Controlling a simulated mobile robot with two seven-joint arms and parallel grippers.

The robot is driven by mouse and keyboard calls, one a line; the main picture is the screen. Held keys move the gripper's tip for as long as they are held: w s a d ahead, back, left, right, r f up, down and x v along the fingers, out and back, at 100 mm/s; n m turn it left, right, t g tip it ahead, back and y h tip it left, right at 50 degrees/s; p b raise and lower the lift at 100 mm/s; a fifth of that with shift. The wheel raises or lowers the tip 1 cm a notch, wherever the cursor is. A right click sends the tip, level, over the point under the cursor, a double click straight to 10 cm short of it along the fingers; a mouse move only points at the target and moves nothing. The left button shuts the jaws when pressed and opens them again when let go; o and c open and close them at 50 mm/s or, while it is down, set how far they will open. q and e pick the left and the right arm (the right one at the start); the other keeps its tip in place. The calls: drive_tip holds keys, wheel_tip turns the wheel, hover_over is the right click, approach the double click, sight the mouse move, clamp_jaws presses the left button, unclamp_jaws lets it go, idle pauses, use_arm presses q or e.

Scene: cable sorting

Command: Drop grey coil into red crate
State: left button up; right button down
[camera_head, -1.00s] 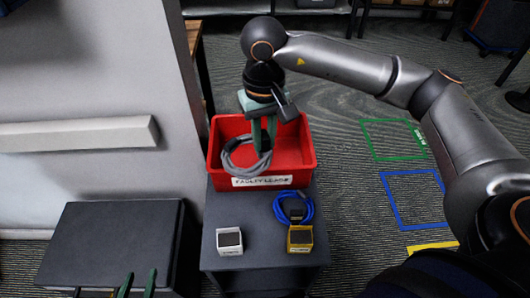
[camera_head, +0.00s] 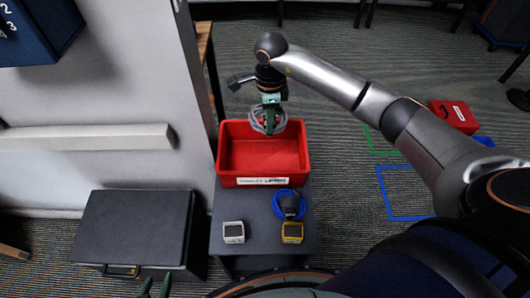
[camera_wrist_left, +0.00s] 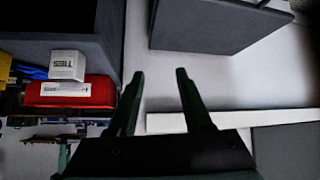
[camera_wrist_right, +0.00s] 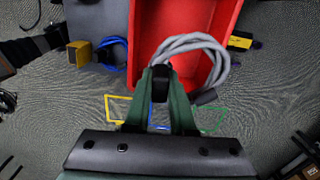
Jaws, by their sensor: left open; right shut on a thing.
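The grey coil (camera_head: 266,121) is held by my right gripper (camera_head: 271,122) above the back edge of the red crate (camera_head: 262,161). In the right wrist view the fingers (camera_wrist_right: 160,90) are shut on the black strap part of the grey coil (camera_wrist_right: 192,42), and its loop hangs over the red crate (camera_wrist_right: 227,22). The crate is open-topped, with a white label on its front, and looks empty in the head view. My left gripper (camera_head: 155,288) is open and empty at the bottom edge; it also shows in the left wrist view (camera_wrist_left: 159,82).
The crate stands on a dark grey stand (camera_head: 262,222). In front of it are a blue coil (camera_head: 288,204), a white box (camera_head: 233,232) and a yellow box (camera_head: 292,232). A dark case (camera_head: 135,228) is at left. Another red container (camera_head: 454,116) is on the floor at right.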

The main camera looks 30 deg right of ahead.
drive_tip(key=shift+f+b, duration=1.75)
drive_tip(key=shift+f, duration=0.65)
drive_tip(key=shift+f+b, duration=0.45)
drive_tip(key=shift+f, duration=0.2)
use_arm(q)
drive_tip(key=shift+w+d+f+h, duration=0.15)
drive_tip(key=shift+w+d+f, duration=0.15)
drive_tip(key=shift+d+f, duration=0.3)
drive_tip(key=shift+w+d+f+h, duration=0.15)
drive_tip(key=shift+w+d+f, duration=0.1)
drive_tip(key=shift+d+f, duration=0.3)
use_arm(e)
drive_tip(key=c, duration=0.7)
unclamp_jaws()
use_arm(q)
drive_tip(key=shift+a, duration=0.2)
use_arm(e)
wheel_tip(320, 180, up, 13)
drive_tip(key=shift+f, duration=0.2)
use_arm(q)
drive_tip(key=shift+s, duration=0.1)
